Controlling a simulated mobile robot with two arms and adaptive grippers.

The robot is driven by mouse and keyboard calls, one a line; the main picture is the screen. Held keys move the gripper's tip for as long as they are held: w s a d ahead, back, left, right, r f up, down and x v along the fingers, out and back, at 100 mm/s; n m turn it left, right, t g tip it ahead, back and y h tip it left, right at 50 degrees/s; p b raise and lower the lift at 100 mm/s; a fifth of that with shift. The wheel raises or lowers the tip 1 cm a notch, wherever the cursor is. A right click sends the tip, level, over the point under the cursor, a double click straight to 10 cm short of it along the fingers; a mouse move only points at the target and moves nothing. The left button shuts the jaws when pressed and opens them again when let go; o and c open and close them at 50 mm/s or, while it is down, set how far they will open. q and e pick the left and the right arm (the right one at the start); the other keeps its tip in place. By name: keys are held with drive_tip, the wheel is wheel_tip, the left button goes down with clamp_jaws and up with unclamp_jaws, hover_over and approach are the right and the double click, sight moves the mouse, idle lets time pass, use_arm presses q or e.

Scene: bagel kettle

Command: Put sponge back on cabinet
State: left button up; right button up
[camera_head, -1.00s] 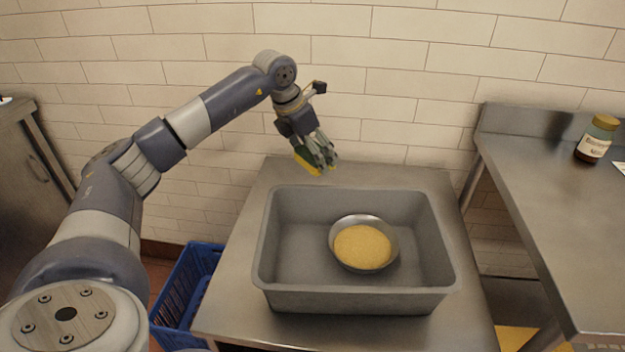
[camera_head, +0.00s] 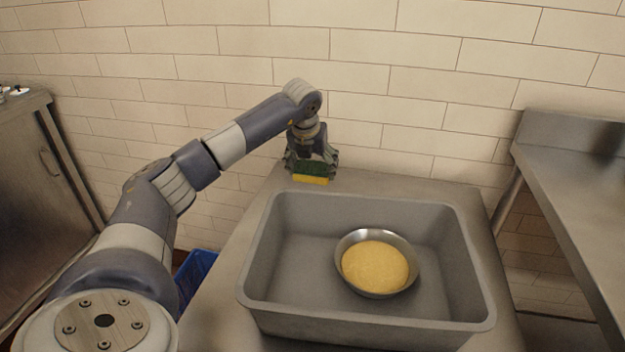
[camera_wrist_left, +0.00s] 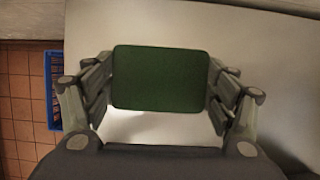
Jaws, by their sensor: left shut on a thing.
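The sponge (camera_head: 310,180) is yellow with a dark green top. It hangs between the fingers of my left gripper (camera_head: 312,170), behind the far left rim of the grey tub. In the left wrist view the green face of the sponge (camera_wrist_left: 160,78) fills the space between the two fingers, which press on its sides. The sponge is close above the steel table; I cannot tell if it touches. A steel cabinet (camera_head: 35,190) stands at the left edge of the head view, with small items on top. My right gripper is not in view.
A grey tub (camera_head: 290,270) stands on the steel table (camera_head: 220,300) and holds a metal bowl (camera_head: 408,245) with yellow contents. A blue crate (camera_head: 197,275) is on the floor at left. A steel counter (camera_head: 570,180) is at right. Tiled wall behind.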

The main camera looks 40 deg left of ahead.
sight(312, 176)
use_arm(q)
drive_tip(key=shift+f, duration=1.7)
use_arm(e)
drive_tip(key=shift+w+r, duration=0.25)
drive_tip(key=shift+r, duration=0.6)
use_arm(q)
drive_tip(key=shift+f+b, duration=0.1)
drive_tip(key=shift+b, duration=0.2)
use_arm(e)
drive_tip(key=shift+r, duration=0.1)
use_arm(q)
drive_tip(key=o, duration=0.9)
drive_tip(key=shift+o, duration=0.2)
drive_tip(key=p+v, duration=0.1)
drive_tip(key=v, duration=1.1)
drive_tip(key=shift+p, duration=0.35)
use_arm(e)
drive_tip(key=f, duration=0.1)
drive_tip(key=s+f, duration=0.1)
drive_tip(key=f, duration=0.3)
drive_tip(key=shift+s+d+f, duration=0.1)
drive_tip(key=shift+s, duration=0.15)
